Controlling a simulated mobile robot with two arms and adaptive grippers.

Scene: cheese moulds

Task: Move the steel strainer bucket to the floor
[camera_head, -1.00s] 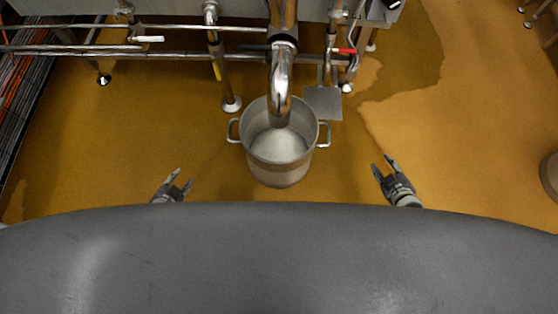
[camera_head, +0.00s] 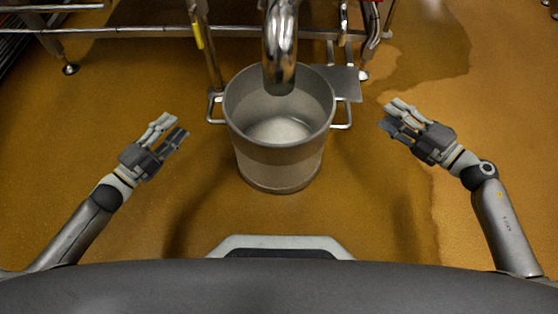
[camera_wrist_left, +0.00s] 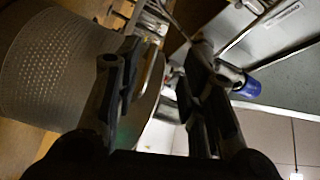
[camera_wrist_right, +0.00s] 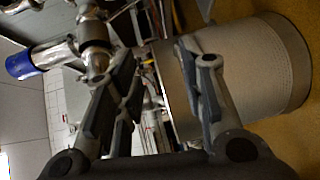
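The steel strainer bucket (camera_head: 278,165) stands upright and open-topped in the middle of the head view, below a steel outlet pipe. It has a loop handle on its left (camera_head: 212,107) and one on its right (camera_head: 343,125). Its perforated wall shows in the left wrist view (camera_wrist_left: 50,70) and the right wrist view (camera_wrist_right: 245,70). What bears it underneath is hidden. My left gripper (camera_head: 176,125) is open and empty, left of the left handle and apart from it. My right gripper (camera_head: 389,114) is open and empty, right of the right handle and apart from it.
The outlet pipe (camera_head: 279,60) ends over the bucket's mouth. A flat steel plate (camera_head: 345,82) lies behind its right side. Steel rails and legs (camera_head: 130,32) run along the back. The brown floor (camera_head: 90,110) is open on both sides, with a damp patch (camera_head: 430,55) at right.

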